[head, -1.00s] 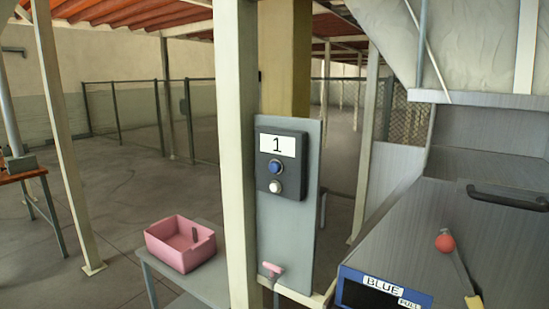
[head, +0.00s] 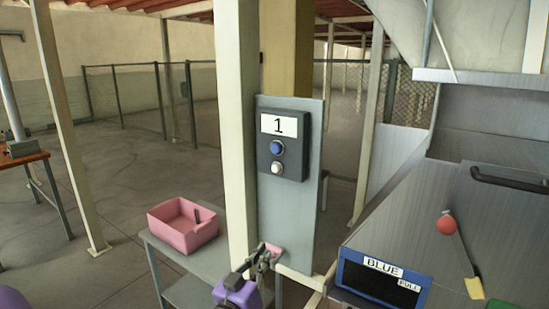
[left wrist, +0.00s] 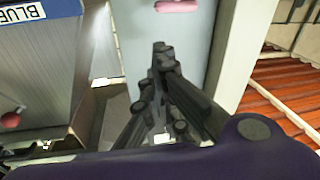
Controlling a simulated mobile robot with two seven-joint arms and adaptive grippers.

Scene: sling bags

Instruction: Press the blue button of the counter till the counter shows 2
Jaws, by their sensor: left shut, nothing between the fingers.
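The counter (head: 283,140) is a dark box on a grey upright panel, and its white display (head: 278,125) reads 1. The blue button (head: 278,147) sits below the display, with a white button (head: 277,168) under it. My left gripper (head: 264,254) is at the bottom of the head view, well below the counter, in front of the panel's lower end and near a pink handle (head: 273,250). In the left wrist view its dark fingers (left wrist: 162,52) are shut and empty, pointing at the grey panel (left wrist: 190,60). My right gripper is not in view.
A pink bin (head: 182,226) stands on a grey table left of the post (head: 238,130). To the right is a metal machine with a blue-framed screen labelled BLUE (head: 383,278) and a red knob (head: 446,224). The space in front of the counter is clear.

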